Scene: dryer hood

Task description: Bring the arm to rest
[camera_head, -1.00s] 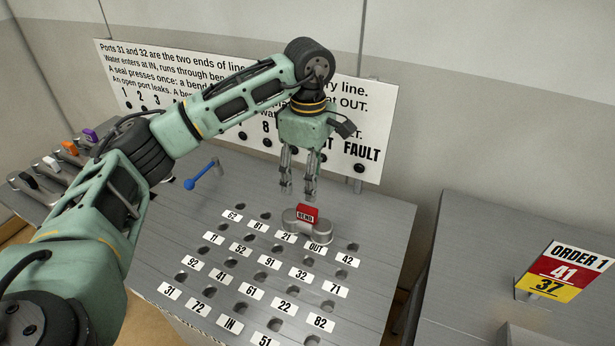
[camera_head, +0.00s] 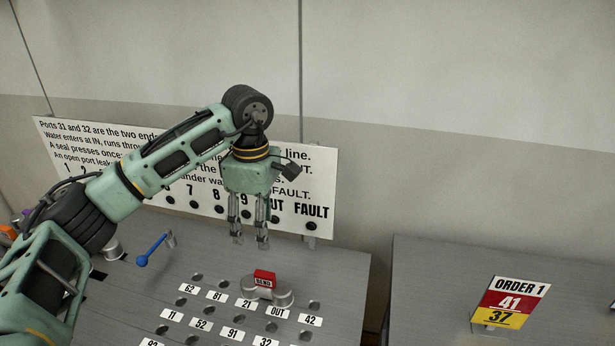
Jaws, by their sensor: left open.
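My left gripper (camera_head: 249,241) is open and empty. It points down above the far part of the grey port panel (camera_head: 340,270), in front of the sign. A grey bend piece with a red BEND block (camera_head: 264,278) sits on the panel just below and in front of the gripper, apart from it, near the labels 21 and OUT. My left arm comes in from the left and hides part of the sign. My right gripper is not in view.
A white sign (camera_head: 322,170) with black text stands behind the panel. A blue-handled lever (camera_head: 155,250) is at the panel's left. A second grey surface (camera_head: 430,270) at right bears an ORDER 1 card (camera_head: 511,303) showing 41 and 37. Several ports with number labels lie in front.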

